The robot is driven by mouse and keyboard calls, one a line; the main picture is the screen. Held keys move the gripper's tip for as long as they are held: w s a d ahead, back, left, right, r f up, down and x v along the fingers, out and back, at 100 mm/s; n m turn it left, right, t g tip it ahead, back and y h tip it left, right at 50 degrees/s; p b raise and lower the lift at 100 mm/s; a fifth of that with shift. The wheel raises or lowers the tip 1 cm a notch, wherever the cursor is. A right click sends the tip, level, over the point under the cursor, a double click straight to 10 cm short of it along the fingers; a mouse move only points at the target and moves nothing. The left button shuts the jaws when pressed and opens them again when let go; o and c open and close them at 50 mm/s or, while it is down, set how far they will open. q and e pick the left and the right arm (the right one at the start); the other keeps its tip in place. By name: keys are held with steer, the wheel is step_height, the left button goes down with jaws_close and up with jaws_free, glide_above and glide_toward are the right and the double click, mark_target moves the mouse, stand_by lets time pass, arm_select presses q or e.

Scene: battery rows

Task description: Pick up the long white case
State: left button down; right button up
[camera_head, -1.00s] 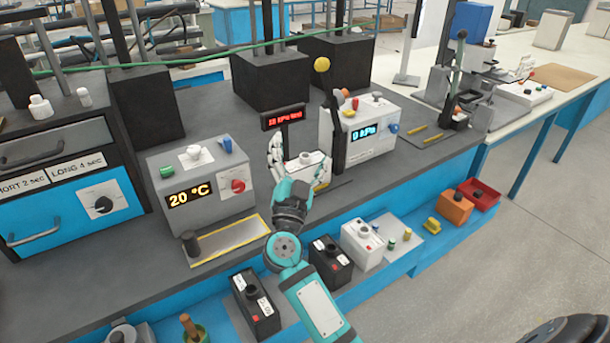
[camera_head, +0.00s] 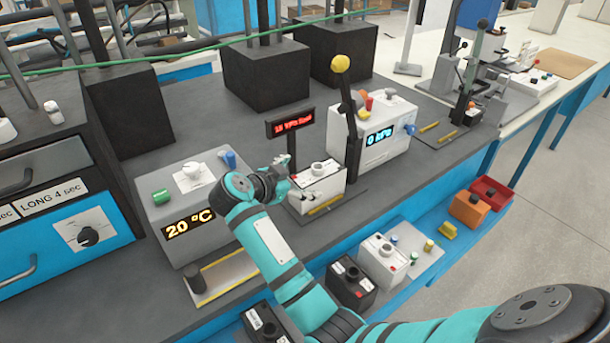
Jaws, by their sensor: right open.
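A white case (camera_head: 323,183) with a dark-topped round cap stands on the bench by the red display post, beside a black lever with a yellow knob. A second white case (camera_head: 378,264) stands on the lower blue shelf. I cannot tell for sure which one is the long white case. My right gripper (camera_head: 289,188) is open at the left end of the bench case, its fingers close to it. Whether they touch is unclear; the wrist and fingers partly overlap. My left gripper is out of view.
The grey 20 °C box (camera_head: 180,205) stands just left of my right forearm. The lever (camera_head: 352,135) and the 0 kPa box (camera_head: 388,145) stand to the right of the bench case.

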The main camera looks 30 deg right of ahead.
mark_target(315, 176)
steer(key=shift+w+d+f, duration=0.15)
steer(key=shift+w+d, duration=0.3)
steer(key=d, duration=0.1)
steer(key=d+f+p, duration=0.1)
steer(key=shift+d, duration=0.3)
steer(key=x, duration=0.2)
steer(key=shift+w+d+f, duration=0.15)
steer(key=shift+w+f, duration=0.05)
steer(key=shift+w+d+f, duration=0.15)
steer(key=shift+d+f, duration=0.05)
steer(key=shift+d, duration=0.1)
steer(key=c, duration=0.4)
steer(key=shift+f, duration=0.15)
steer(key=c, duration=0.9)
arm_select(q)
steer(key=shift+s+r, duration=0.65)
arm_select(e)
steer(key=c, duration=0.5)
